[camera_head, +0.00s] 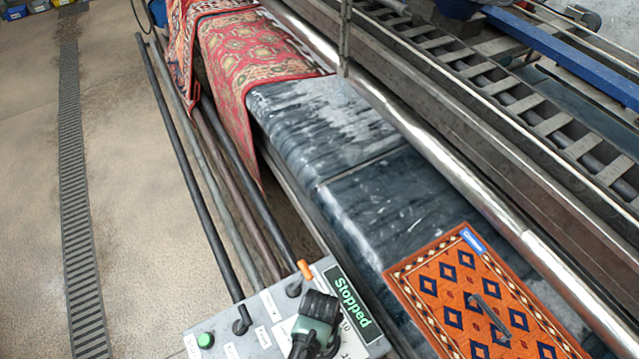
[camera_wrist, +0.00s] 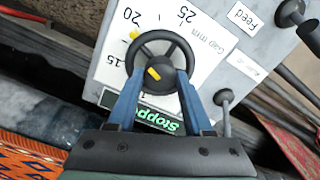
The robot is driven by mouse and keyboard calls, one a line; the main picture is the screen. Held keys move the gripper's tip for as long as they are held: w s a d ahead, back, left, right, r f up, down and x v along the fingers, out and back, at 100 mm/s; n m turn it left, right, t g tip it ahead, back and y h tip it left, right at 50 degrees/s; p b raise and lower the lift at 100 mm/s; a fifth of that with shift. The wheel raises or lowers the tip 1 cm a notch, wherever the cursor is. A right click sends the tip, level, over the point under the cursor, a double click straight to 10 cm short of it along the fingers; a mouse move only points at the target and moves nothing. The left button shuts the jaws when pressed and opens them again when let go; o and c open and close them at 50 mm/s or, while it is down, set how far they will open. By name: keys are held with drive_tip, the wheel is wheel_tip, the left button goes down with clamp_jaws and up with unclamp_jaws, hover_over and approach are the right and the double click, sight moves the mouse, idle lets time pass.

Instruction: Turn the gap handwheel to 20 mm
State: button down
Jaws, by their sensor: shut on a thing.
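The black gap handwheel (camera_wrist: 167,42) sits on a white dial plate in the wrist view. A yellow mark (camera_wrist: 134,33) lies at the wheel's rim close to the 20, and a yellow bar (camera_wrist: 153,74) is on the hub. My gripper (camera_wrist: 160,80) has its two blue fingers on either side of the wheel's hub and is shut on the wheel. In the head view my gripper (camera_head: 318,312) is over the control panel (camera_head: 225,338) and hides the wheel.
A "Stopped" display (camera_head: 352,302), a green button (camera_head: 205,340) and black levers (camera_head: 241,322) are on the panel. A "Feed" label (camera_wrist: 242,15) is beside a knob. An orange rug (camera_head: 450,285) lies on the wet machine bed to the right.

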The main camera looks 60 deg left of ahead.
drive_tip(key=shift+m, duration=0.9)
drive_tip(key=shift+c, duration=1.5)
unclamp_jaws()
wheel_tip(320, 180, up, 13)
drive_tip(key=shift+b, duration=0.3)
